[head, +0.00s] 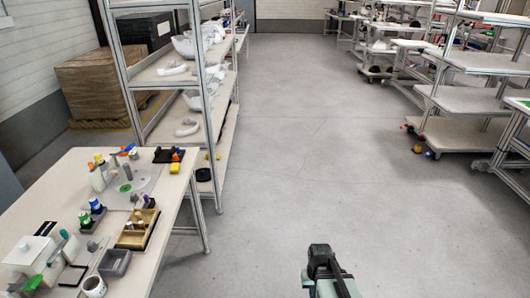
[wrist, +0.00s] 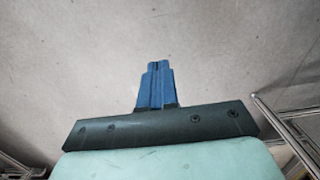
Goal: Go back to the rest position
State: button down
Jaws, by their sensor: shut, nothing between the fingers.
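My gripper (wrist: 156,66) shows in the wrist view with its blue fingers together and nothing between them. In the head view my arm's dark and pale green end part (head: 325,268) shows at the bottom, right of centre, over open floor. The fingers cannot be made out there. No object is touching my gripper.
A white table (head: 178,210) with bottles, small trays and a mug stands at left. A metal shelf rack (head: 222,100) with white helmet shells (head: 188,46) stands behind it. More racks (head: 455,98) line the right. The grey floor (head: 310,130) between is clear.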

jog(key=s+f+g, duration=0.3)
jog(key=s+f, duration=0.5)
jog(key=s, duration=0.5)
jog(key=s+f+g, duration=0.3)
jog(key=s+f, duration=0.5)
jog(key=s, duration=0.5)
jog(key=shift+s+f, duration=0.3)
jog(key=shift+f, duration=0.05)
